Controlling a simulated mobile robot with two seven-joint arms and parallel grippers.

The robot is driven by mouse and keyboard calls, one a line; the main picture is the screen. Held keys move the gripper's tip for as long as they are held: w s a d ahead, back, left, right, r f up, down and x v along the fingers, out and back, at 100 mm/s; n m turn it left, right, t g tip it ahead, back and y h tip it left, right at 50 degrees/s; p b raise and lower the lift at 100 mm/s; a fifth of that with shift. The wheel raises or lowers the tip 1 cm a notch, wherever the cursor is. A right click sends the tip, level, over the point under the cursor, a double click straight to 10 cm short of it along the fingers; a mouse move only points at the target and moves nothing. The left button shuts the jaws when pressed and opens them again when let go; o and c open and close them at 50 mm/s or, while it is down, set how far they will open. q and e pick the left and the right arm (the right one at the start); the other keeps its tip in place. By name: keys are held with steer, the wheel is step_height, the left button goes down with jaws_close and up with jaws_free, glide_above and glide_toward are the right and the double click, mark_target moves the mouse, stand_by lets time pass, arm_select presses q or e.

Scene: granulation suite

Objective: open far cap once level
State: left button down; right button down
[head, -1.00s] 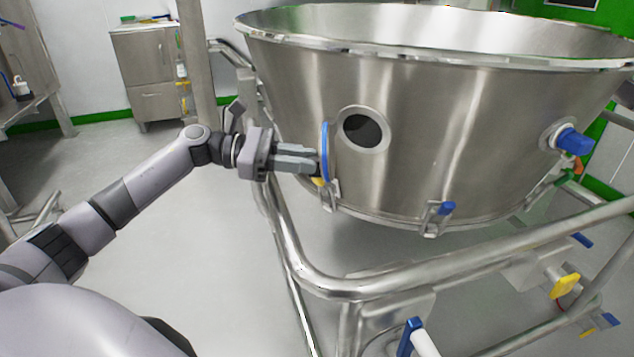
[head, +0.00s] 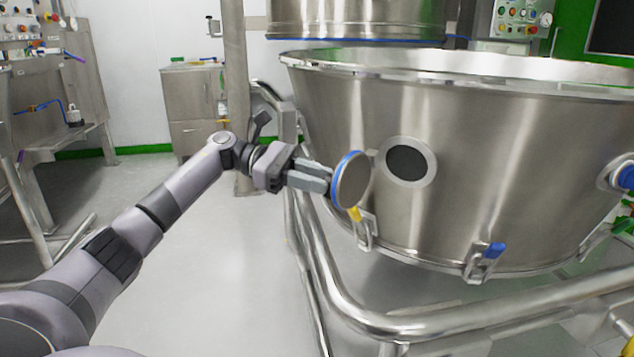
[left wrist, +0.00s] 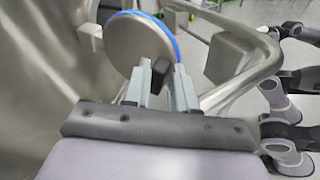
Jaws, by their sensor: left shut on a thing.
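The round steel cap (head: 352,182) has a blue rim and stands out from the bowl wall, left of a dark round port (head: 407,163). My left gripper (head: 326,182) is at the cap's left face. In the left wrist view, the fingers (left wrist: 160,88) are shut on a dark grip at the cap disc's edge (left wrist: 137,45). The port opening is uncovered. The cap's hinge is mostly hidden behind the disc. My right gripper is not in view.
The large steel bowl (head: 500,170) has a blue-handled clamp (head: 487,256) low on its wall and another blue fitting (head: 622,176) at right. A tubular rail (head: 440,322) runs below. A steel cabinet (head: 195,110) stands behind. Open floor lies left of the bowl.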

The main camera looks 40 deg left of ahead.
arm_select(q)
steer(key=shift+w+a+r+t, duration=0.2)
steer(key=shift+w+r+t, duration=0.1)
steer(key=shift+w+r, duration=0.15)
steer(key=c, duration=1)
jaws_free()
steer(key=shift+w+d+f, duration=0.15)
steer(key=shift+w, duration=0.05)
steer(key=shift+c, duration=0.2)
steer(key=shift+s, duration=0.1)
steer(key=f+p+v, duration=0.1)
steer(key=v, duration=0.6)
steer(key=shift+r, duration=0.45)
